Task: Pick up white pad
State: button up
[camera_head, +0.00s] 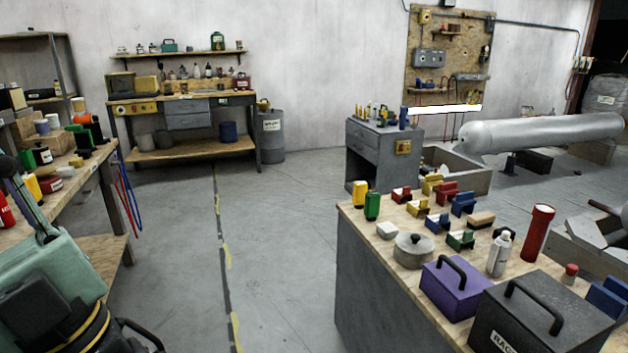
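A small white block-like pad (387,230) lies on the near right workbench (350,215), close to its left edge. It sits just left of a round grey lidded pot (414,250) and in front of a green container (372,206). Its top and front side show, and nothing grips it. I cannot make out my gripper in this view.
The same bench holds several coloured blocks, a purple box (455,288), a black toolbox (540,318), a white bottle (500,254) and a red cylinder (536,232). A cluttered bench stands at left. The grey floor (275,250) between the benches is clear.

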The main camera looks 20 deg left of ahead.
aim_at(65, 171)
jog(key=i+j+u, duration=0.15)
jog(key=i+u, duration=0.35)
jog(key=i+l+u, duration=0.15)
jog(key=i+u, duration=0.55)
jog(key=i, duration=0.55)
jog(key=i+l+u, duration=0.2)
jog(key=i, duration=0.55)
jog(key=i+l+u, duration=0.15)
jog(key=i+u, duration=0.2)
jog(key=i+l+u, duration=0.35)
jog(key=i, duration=0.2)
jog(key=i+l+u, duration=0.35)
jog(key=i+j, duration=0.05)
jog(key=j, duration=0.05)
